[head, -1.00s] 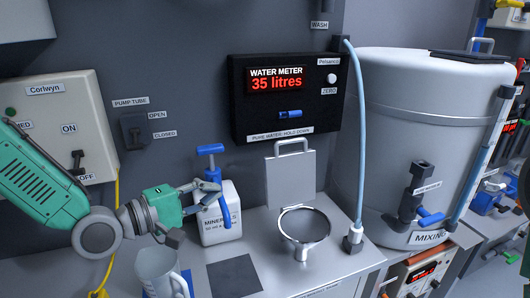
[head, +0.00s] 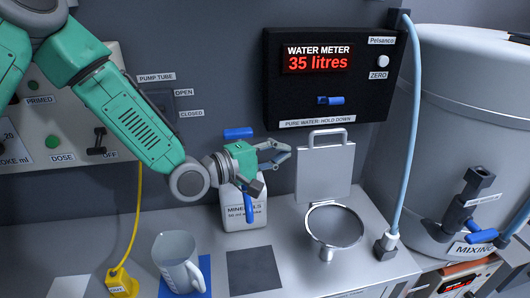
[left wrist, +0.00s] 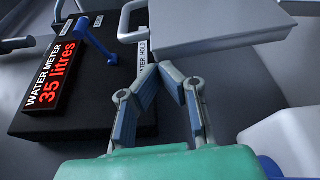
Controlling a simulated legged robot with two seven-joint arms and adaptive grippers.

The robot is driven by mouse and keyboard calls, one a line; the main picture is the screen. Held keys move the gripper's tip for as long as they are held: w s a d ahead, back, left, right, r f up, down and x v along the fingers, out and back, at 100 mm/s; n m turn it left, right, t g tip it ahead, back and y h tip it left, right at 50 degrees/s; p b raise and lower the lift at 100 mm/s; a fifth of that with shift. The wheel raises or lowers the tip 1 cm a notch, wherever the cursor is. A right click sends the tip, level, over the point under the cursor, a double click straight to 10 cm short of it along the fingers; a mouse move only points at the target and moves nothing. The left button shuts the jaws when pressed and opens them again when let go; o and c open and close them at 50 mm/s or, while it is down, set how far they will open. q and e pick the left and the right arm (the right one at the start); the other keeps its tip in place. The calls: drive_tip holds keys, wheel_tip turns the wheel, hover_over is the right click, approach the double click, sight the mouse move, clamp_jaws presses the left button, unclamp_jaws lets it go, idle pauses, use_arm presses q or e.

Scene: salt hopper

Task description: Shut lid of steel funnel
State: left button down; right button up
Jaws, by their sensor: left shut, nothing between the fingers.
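The steel funnel (head: 333,227) is a round metal ring on the counter. Its lid (head: 325,172), a grey square plate with a loop handle on top, stands upright behind the ring, so the funnel is open. My left gripper (head: 288,154) is shut and empty, just left of the lid's upper part in the head view. In the left wrist view the fingertips (left wrist: 170,73) meet below the lid plate (left wrist: 225,22); I cannot tell whether they touch it. My right gripper is not in view.
A white minerals bottle (head: 240,213) stands below my left gripper. The water meter box (head: 325,112) is on the wall above. A blue hose (head: 408,140) runs down right of the lid. A jug (head: 178,260) and dark mat (head: 254,271) are in front.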

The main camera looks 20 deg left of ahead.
use_arm(q)
drive_tip(key=x, duration=0.2)
drive_tip(key=shift+w+d, duration=0.2)
drive_tip(key=shift+d, duration=0.2)
drive_tip(key=shift+a, duration=0.15)
